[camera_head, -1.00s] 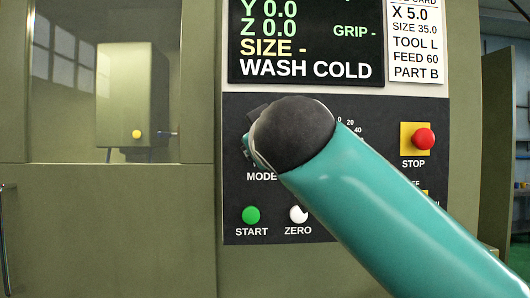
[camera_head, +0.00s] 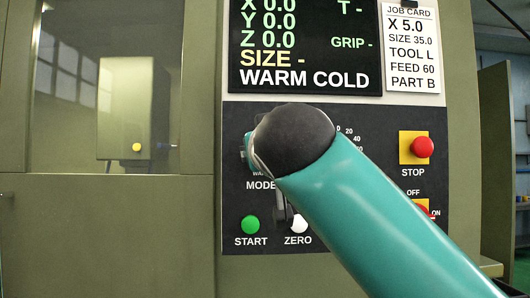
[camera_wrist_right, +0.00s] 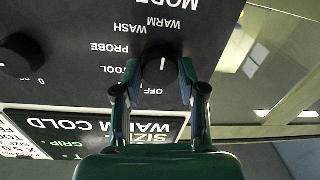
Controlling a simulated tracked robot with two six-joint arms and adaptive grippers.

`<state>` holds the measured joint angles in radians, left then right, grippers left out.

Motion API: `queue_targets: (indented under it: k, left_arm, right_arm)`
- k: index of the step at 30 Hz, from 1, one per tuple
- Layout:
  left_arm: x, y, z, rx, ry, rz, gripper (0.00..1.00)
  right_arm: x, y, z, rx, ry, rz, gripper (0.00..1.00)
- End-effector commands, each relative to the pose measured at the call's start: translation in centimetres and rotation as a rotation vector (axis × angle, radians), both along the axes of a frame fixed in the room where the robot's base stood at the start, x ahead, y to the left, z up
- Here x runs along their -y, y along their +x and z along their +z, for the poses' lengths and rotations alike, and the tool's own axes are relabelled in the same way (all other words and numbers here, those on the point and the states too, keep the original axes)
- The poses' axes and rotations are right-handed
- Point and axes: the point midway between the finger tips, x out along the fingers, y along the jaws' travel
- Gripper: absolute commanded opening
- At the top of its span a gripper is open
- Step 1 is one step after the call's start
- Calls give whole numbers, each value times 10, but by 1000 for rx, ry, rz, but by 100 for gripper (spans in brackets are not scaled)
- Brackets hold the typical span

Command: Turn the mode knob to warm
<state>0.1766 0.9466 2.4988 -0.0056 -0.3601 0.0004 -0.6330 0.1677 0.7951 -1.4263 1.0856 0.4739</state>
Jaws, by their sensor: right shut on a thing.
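The mode knob (camera_wrist_right: 157,62) is a round black knob with a white mark, seen upside down in the right wrist view. My right gripper (camera_wrist_right: 159,76) is shut on it, with one finger on each side. WARM and WASH labels lie on the far side of the knob, PROBE and TOOL to its left, OFF on the near side. In the head view my right arm hides the knob; the MODE label shows just below. The display (camera_head: 310,62) reads WARM COLD. My left gripper is not in view.
Another black knob (camera_wrist_right: 20,55) shows in the wrist view. A glass-windowed door (camera_head: 80,120) is at left.

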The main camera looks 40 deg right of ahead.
Motion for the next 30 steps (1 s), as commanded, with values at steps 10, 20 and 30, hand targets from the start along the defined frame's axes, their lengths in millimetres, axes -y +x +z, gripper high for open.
queue_targets:
  k: [10,20,30]
  left_arm:
    - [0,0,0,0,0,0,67]
    - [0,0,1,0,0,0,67]
    - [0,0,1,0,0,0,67]
  right_arm:
    - [0,1,-2,-6,1,0,66]
    - [-3,-4,-1,-4,0,1,66]
    - [-29,-53,-1,-2,0,8,66]
